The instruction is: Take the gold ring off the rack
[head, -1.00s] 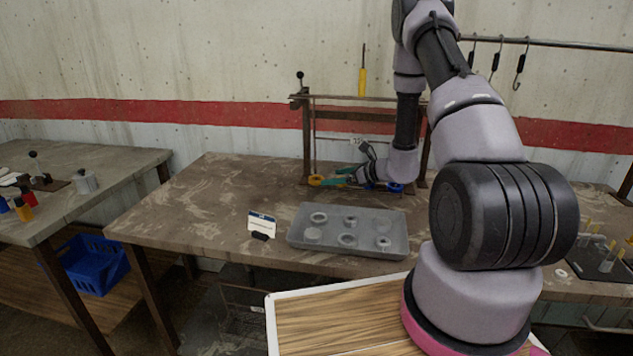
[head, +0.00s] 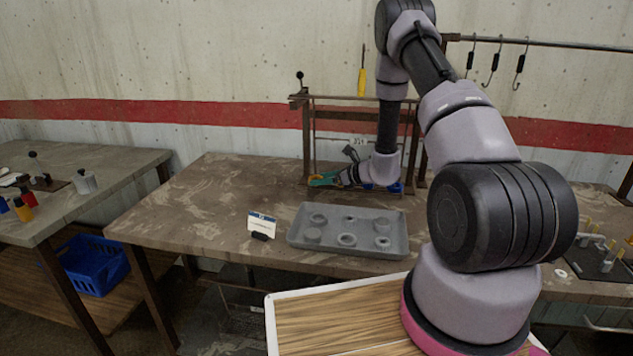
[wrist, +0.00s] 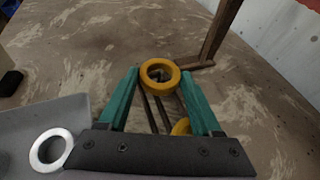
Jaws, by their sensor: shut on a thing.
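The gold ring (wrist: 147,77) sits between the teal fingertips of my gripper (wrist: 160,76) in the wrist view, with a fingertip against each side. In the head view my gripper (head: 322,180) is at the lower left of the rack (head: 306,135), and the ring is mostly hidden there by the fingers. Thin dark rods run below the ring in the wrist view; whether one passes through it I cannot tell. Another yellow round piece (wrist: 181,127) shows partly between the fingers, nearer the palm. A blue piece (head: 395,187) is at the rack's lower right.
A grey tray (head: 297,236) with several round pieces stands in front of the rack. A small sign (head: 262,223) is left of it. A yellow-handled tool (head: 362,82) is above the rack. The left of the workbench (head: 180,205) is clear.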

